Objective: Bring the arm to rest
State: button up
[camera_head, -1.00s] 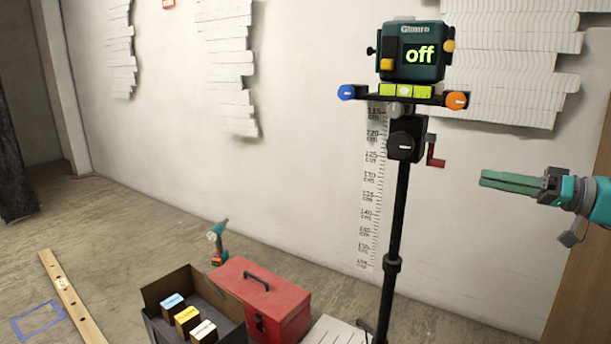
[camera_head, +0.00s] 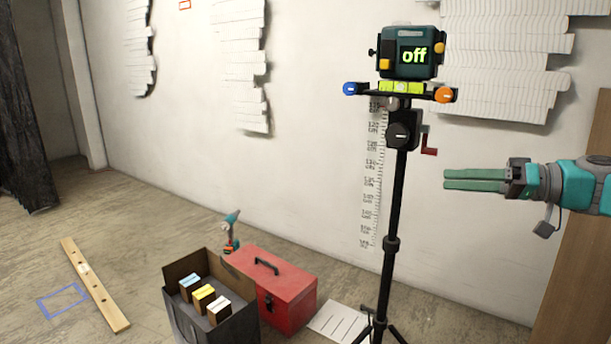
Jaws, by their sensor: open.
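My gripper (camera_head: 446,179) is at the right of the head view, its two green fingers pointing left. It is open and empty, with a narrow gap between the fingers. It hangs in the air to the right of a black tripod (camera_head: 398,200). My teal arm runs out of the picture at the right edge.
An open dark box (camera_head: 216,325) holding small boxes, a red toolbox (camera_head: 290,298) and a drill (camera_head: 231,232) stand on the floor. A wooden plank (camera_head: 95,284) lies near a blue taped outline (camera_head: 62,301). A brown panel (camera_head: 580,270) leans at the right.

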jog(key=s+a+f+g+h, duration=0.2)
jog(key=s+a+f+g, duration=0.15)
jog(key=a, duration=0.55)
jog(key=s+a+f+g+h, duration=0.15)
jog(key=s+a, duration=0.35)
jog(key=a, duration=0.5)
jog(key=s+a+f+g+h, duration=0.2)
jog(key=s+a+f+h, duration=0.15)
jog(key=s+f, duration=0.3)
jog(key=s+d+f+m+g+h, duration=0.1)
jog(key=s+d+f+h, duration=0.3)
jog(key=s+f, duration=0.5)
jog(key=s+d+f+m+h, duration=0.3)
jog(key=s+d+f+h, duration=0.1)
jog(key=s+f, duration=0.5)
jog(key=shift+s+d+f+m+g, duration=0.3)
jog(key=shift+s+d+m+g, duration=0.1)
jog(key=shift+s+d, duration=0.25)
